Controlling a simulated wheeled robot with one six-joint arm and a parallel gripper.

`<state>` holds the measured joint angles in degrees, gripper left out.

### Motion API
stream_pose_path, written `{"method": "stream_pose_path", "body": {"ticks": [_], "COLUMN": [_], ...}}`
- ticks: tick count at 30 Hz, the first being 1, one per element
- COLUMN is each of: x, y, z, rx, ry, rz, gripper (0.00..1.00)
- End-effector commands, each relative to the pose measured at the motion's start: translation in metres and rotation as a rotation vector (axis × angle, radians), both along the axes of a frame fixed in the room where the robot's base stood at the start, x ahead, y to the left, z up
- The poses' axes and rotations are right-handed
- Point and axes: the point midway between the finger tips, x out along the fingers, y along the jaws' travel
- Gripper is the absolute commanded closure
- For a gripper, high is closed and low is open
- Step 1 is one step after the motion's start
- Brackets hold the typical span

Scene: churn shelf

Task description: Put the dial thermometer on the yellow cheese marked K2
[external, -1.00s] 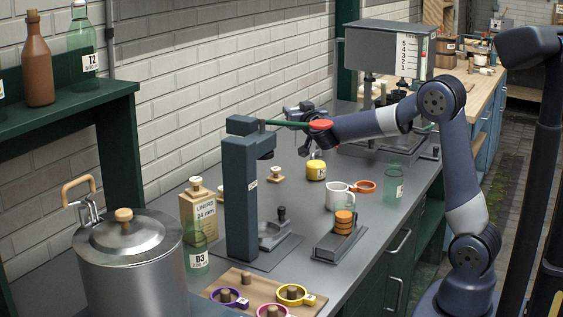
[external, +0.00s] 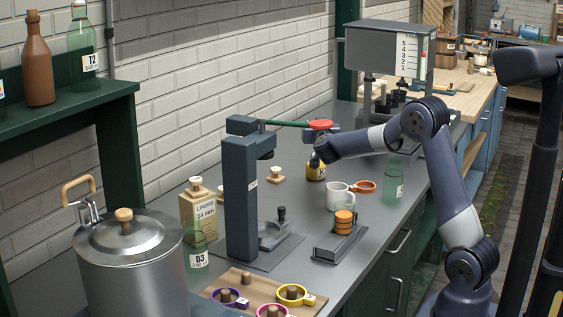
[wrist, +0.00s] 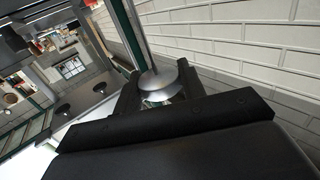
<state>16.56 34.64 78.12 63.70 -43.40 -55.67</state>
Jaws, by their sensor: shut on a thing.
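The yellow cheese (external: 316,174) stands on the grey counter, beyond the white mug; its label is too small to read surely. My gripper (external: 318,158) is low over it, and its tips overlap the cheese's top in the external view. In the wrist view my gripper (wrist: 163,93) is shut on a silver disc with a thin stem, which I take as the dial thermometer (wrist: 160,80). The thermometer cannot be made out in the external view. Whether it touches the cheese is hidden.
A grey press column (external: 239,195) holds a green lever with a red knob (external: 319,125), close by my wrist. A white mug (external: 338,196), an orange ring (external: 365,187) and a green glass (external: 393,182) stand nearer the front. A grey scale (external: 385,55) stands behind.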

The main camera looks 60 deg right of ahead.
Motion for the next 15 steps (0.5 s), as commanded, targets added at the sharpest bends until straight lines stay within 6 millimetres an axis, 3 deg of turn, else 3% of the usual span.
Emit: {"method": "stream_pose_path", "body": {"ticks": [3, 15], "x": [-0.0001, 0.0000], "y": [0.0003, 0.0004], "z": [-0.0123, -0.0164], "rx": [-0.001, -0.001], "ry": [-0.001, -0.001], "rz": [0.001, 0.001], "gripper": [0.84, 0.84]}}
